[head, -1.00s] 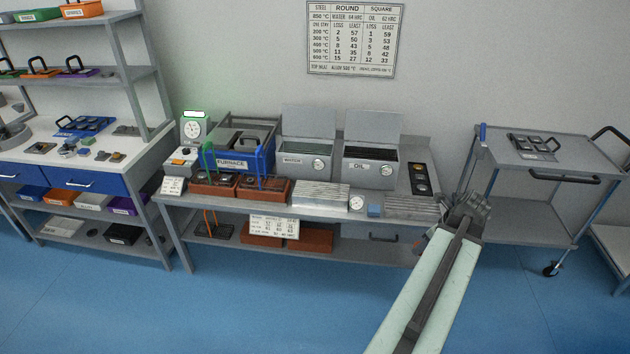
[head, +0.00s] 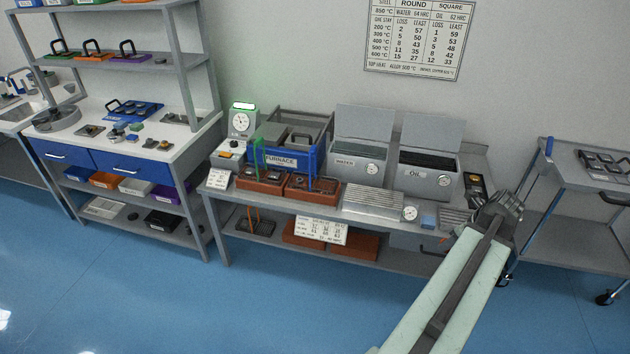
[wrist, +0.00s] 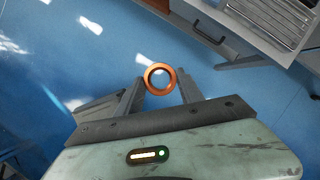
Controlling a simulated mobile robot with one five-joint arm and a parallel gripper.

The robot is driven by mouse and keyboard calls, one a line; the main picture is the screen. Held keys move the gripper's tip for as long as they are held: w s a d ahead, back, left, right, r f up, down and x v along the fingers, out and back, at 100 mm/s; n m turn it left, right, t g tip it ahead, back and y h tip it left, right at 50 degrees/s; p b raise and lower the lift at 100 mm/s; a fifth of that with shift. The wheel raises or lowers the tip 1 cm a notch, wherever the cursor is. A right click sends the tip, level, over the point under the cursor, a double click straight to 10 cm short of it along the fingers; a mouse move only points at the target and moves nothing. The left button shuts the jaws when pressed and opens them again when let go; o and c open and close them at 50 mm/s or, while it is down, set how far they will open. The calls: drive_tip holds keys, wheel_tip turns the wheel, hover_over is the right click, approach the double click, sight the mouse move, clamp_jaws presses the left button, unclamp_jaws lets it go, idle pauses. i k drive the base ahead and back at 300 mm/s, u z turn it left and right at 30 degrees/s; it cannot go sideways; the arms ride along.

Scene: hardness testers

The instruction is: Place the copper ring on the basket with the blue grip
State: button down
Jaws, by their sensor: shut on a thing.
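The copper ring (wrist: 160,92) shows in the wrist view between the fingertips of my gripper (wrist: 161,86), which is shut on it and holds it over blue floor. In the head view my gripper (head: 505,207) is at the right end of the workbench, and the ring cannot be made out there. A dark basket (head: 308,183) with an upright blue grip (head: 316,168) seems to sit on the right-hand red brick block, left of my gripper. A basket with a green grip (head: 256,155) is beside it on the left. Their details are small.
The blue furnace (head: 283,160), water tank (head: 357,167) and oil tank (head: 430,182) line the bench (head: 385,219). A ribbed metal block (head: 372,200) lies in front. A shelf unit (head: 190,145) stands left, a trolley (head: 570,190) right. Floor in front is clear.

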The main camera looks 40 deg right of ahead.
sight(326, 186)
drive_tip(key=i, duration=1.25)
drive_tip(key=u, duration=0.05)
